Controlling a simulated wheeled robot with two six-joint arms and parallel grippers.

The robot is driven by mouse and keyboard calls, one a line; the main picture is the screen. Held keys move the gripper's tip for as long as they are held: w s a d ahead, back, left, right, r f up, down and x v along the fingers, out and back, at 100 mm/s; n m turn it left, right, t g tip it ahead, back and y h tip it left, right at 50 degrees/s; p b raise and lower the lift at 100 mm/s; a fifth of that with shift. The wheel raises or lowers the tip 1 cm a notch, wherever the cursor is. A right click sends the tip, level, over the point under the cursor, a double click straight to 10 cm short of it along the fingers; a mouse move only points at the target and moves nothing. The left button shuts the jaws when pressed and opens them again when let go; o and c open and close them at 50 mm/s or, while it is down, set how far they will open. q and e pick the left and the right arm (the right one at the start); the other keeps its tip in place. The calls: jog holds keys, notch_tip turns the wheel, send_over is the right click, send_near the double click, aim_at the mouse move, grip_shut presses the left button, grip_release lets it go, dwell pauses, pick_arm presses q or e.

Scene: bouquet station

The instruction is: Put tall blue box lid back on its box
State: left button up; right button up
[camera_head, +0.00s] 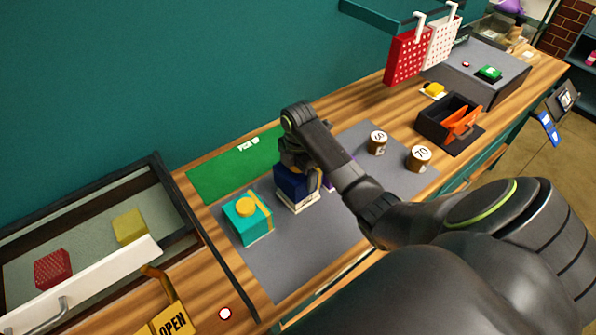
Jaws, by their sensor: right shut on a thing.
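A dark blue lid or box part (292,184) is directly under my right gripper (296,160), on the grey mat. A white lower part (301,204) shows beneath the blue; I cannot tell whether they touch all round or have a small gap. My right gripper points down and is shut on the top of the blue part. My forearm hides its right side, where bits of gold and purple show. My left gripper is out of view.
A teal box (246,220) with a gold top stands close on the left. Two numbered tins (377,143) (419,158) and a black open box (449,122) stand to the right. A green pick-up mat (235,165) lies behind. The grey mat's front part (290,262) is clear.

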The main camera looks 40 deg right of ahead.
jog(key=shift+f, duration=1.6)
dwell(1.7)
jog(key=o, duration=0.7)
jog(key=shift+o, duration=0.2)
jog(key=shift+r, duration=4)
